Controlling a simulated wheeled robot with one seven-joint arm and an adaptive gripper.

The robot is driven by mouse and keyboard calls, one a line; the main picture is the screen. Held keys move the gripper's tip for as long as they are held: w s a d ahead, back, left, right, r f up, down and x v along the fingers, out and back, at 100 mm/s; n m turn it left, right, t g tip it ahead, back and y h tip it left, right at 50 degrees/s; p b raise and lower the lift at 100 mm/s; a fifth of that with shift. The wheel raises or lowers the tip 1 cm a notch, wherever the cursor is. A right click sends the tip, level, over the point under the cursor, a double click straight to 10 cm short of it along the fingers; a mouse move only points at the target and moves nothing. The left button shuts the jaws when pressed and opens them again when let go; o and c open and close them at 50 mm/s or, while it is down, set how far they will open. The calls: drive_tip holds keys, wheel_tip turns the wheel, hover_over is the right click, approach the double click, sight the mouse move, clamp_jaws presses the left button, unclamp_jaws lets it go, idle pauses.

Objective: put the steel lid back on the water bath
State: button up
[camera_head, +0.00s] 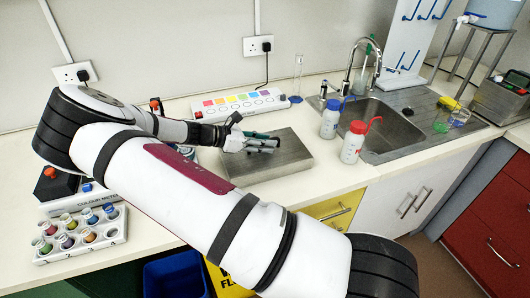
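A flat, brushed-steel slab with a low front side (288,163) lies on the bench left of the sink. It looks like the steel lid, but I cannot tell whether it lies on the bench or on a low bath. My gripper (264,143) is over its back-left part, with the fingers pointing right. The fingers hide part of the steel top, and any handle there is not clear. I cannot tell whether they touch the steel. No open water bath is clearly seen; my arm covers much of the bench to the left.
A white bottle with a blue cap (330,122) and one with a red cap (352,146) stand right of the steel, before the sink (385,130). A strip with coloured squares (240,105) lies behind. A rack of coloured pots (112,232) is front left.

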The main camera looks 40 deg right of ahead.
clamp_jaws()
drive_tip(key=shift+r, duration=0.1)
idle(0.3)
